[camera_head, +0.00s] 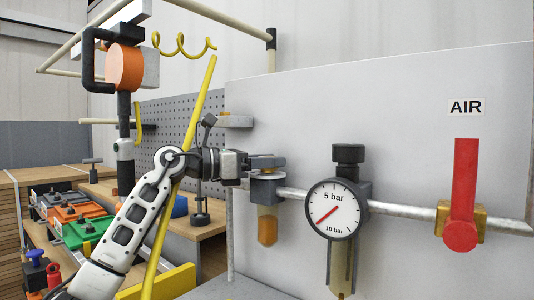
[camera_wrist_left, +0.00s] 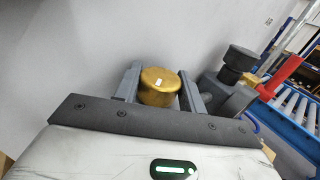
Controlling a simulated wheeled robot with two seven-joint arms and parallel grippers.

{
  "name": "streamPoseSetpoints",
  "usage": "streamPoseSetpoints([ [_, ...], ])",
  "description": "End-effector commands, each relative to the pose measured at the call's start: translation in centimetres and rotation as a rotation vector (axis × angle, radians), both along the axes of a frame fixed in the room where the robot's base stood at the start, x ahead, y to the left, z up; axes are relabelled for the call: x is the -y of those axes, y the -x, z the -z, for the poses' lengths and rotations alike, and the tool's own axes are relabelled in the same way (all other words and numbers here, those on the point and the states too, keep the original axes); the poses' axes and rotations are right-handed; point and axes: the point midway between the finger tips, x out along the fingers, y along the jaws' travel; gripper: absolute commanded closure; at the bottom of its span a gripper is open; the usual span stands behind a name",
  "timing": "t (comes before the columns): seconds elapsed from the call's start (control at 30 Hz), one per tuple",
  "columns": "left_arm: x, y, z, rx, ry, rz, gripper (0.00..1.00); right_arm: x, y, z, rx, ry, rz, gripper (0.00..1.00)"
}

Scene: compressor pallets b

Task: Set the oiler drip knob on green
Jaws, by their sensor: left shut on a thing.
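The oiler hangs on the grey pipe at the panel, with an amber bowl (camera_head: 267,229) below its grey body. My left gripper (camera_head: 266,162) reaches in from the left and is shut on the oiler's drip knob at its top. In the left wrist view, the brass-coloured drip knob (camera_wrist_left: 158,86) sits between the two grey fingers of my left gripper (camera_wrist_left: 160,92), with a small white mark on its top. The fingers hide the knob in the head view. I cannot see a green mark or which colour the knob points to. My right gripper is not in view.
Right of the oiler are a regulator with a black knob (camera_head: 348,153) and a pressure gauge (camera_head: 333,209), close to the gripper. A red valve lever (camera_head: 465,185) stands upright under the AIR label (camera_head: 466,106). The grey panel (camera_head: 400,110) is close behind.

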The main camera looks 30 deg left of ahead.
Motion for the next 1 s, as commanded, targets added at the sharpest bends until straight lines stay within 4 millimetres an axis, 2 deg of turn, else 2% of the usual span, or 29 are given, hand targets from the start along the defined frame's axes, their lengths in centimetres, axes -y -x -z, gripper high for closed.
streamPoseSetpoints([
  [0.1,-0.10,-0.09,-0.18,-0.004,0.002,0.059,0.82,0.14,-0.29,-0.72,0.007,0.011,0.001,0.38],
  [0.3,-0.04,-0.04,-0.08,-0.002,-0.001,0.123,0.82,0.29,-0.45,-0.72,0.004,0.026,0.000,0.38],
  [0.83,0.04,-0.03,0.15,-0.003,-0.005,0.149,0.82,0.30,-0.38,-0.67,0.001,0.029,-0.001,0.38],
  [0.87,0.04,-0.04,0.15,-0.003,-0.005,0.149,0.57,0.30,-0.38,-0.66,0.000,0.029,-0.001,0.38],
  [0.9,0.05,-0.04,0.16,-0.003,-0.005,0.149,0.46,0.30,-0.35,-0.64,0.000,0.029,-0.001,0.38],
  [0.93,0.05,-0.04,0.16,-0.003,-0.005,0.149,0.38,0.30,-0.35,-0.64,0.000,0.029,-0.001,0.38],
  [1.0,0.02,-0.06,0.14,-0.002,-0.004,0.148,0.38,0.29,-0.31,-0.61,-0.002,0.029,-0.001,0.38],
])
